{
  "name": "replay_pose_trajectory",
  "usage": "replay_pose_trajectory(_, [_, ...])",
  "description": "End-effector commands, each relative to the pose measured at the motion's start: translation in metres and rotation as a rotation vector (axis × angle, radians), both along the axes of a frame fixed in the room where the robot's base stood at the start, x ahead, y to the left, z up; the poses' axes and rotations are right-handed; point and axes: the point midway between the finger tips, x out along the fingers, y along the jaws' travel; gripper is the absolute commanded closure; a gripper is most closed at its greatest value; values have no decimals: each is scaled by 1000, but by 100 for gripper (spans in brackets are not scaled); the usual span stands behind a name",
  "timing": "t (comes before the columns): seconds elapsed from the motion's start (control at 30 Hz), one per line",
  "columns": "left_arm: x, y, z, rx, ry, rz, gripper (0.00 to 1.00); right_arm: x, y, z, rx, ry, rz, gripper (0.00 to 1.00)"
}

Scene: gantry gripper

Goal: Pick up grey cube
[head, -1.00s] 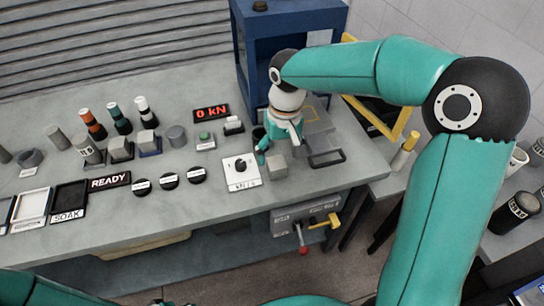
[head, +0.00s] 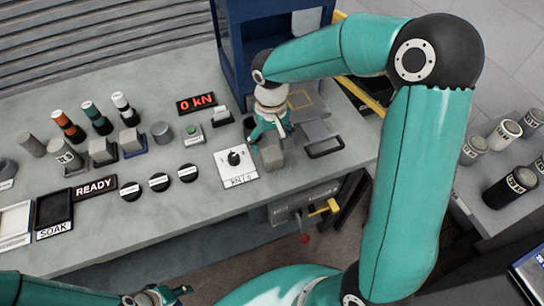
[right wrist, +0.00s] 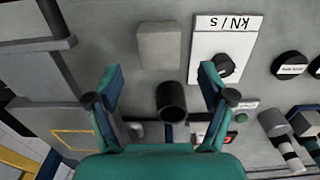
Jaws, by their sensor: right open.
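The grey cube (head: 271,158) stands on the bench near its front edge, right of the white kN/s dial plate. In the right wrist view the cube (right wrist: 159,46) lies beyond the fingertips, roughly in line with the gap. My right gripper (head: 271,133) is open just behind and above the cube; the right wrist view shows its spread fingers (right wrist: 160,82) with nothing held. I cannot tell the exact gap to the cube. My left gripper (head: 164,297) is at the bottom edge of the head view, partly cut off, with its fingers apart, away from the cube.
The dial plate (head: 237,170) lies close left of the cube. A dark cylinder (right wrist: 172,101) stands between my right fingers in the wrist view.

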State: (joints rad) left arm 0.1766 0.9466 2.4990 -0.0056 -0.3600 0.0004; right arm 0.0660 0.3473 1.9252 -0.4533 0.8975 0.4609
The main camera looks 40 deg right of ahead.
Motion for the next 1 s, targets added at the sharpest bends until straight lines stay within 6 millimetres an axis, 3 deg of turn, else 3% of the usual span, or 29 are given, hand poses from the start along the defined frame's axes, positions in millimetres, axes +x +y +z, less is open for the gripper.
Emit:
replay_pose_trajectory(0.27, [0,0,4,0,0,0,60,-2,0,-19,0,3,0,19])
replay_pose_trajectory(0.53, [0,0,9,0,0,0,60,-3,0,-55,1,3,0,19])
replay_pose_trajectory(0.83, [0,0,9,0,0,0,60,-3,0,-60,1,1,-2,19])
replay_pose_trajectory(1.0, [0,0,9,0,0,0,60,-3,0,-59,1,0,-1,47])
